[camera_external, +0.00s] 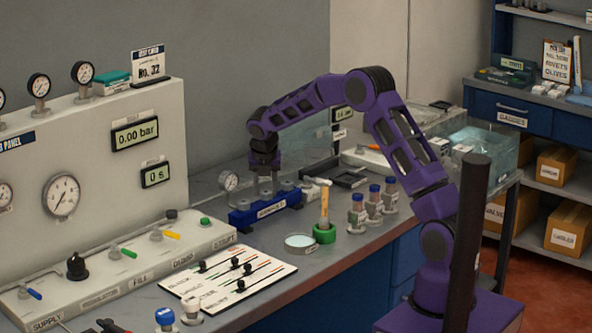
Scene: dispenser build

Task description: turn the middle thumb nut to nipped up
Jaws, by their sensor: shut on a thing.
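A blue block (245,219) with a white label on its front stands on the bench, with grey thumb nuts along its top. My gripper (265,180) points straight down over the middle of the block. It is shut on the middle thumb nut (266,194), which is mostly hidden by the fingers. Another grey nut (288,186) shows to the right of the fingers. The view is too small to tell how far the middle nut is turned.
A small gauge (228,181) stands behind the block's left end. A green-based holder (324,234) with an upright tool, a round dish (299,241) and several blue-capped bottles (357,216) stand to the right. A white board (229,278) lies in front.

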